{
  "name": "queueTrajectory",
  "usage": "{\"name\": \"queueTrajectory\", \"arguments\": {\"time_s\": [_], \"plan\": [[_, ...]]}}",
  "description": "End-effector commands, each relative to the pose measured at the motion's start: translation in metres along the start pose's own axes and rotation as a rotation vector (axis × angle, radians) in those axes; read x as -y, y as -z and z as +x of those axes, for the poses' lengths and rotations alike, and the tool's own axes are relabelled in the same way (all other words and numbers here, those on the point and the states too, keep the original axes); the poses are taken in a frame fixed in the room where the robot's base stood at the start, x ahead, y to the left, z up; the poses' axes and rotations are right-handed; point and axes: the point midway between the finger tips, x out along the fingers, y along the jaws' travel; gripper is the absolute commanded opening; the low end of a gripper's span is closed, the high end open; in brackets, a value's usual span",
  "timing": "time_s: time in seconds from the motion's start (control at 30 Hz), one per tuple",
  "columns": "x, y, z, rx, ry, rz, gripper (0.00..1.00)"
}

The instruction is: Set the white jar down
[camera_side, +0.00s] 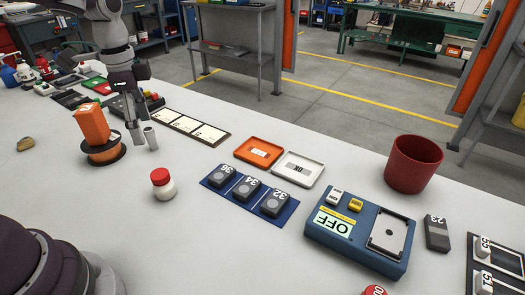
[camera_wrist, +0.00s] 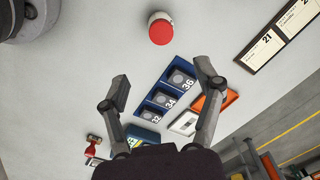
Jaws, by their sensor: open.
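The white jar (camera_side: 162,190) with a red lid stands upright on the pale table, left of the blue tray of numbered blocks. In the wrist view the jar shows from above by its red lid (camera_wrist: 160,31), near the top edge and beyond the fingertips. My gripper (camera_side: 143,136) is open and empty, behind the jar in the side view and apart from it. In the wrist view my gripper (camera_wrist: 163,78) has its two fingers spread wide, with bare table and part of the blue tray showing between and below them.
The blue tray (camera_side: 222,198) holds blocks 36, 34 and 32. An orange tray (camera_side: 259,152), white tray (camera_side: 299,168) and red bin (camera_side: 413,164) stand right. The table before the jar is clear.

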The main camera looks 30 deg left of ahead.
Motion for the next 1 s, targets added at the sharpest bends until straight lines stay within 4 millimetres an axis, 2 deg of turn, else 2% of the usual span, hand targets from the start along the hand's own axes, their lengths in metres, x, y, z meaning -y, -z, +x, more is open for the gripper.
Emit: {"name": "queueTrajectory", "arguments": {"time_s": [0.07,0.2,0.3,0.43,0.6,1.0], "plan": [[-0.012,0.002,-0.016,-0.037,0.044,-0.072,0.67],[-0.050,0.001,-0.045,-0.168,0.135,-0.317,0.67],[-0.075,-0.004,-0.055,-0.283,0.172,-0.495,0.67],[-0.097,-0.011,-0.057,-0.400,0.179,-0.664,0.67],[-0.104,-0.014,-0.055,-0.452,0.173,-0.742,0.67],[-0.104,-0.014,-0.055,-0.451,0.173,-0.743,0.67]]}}
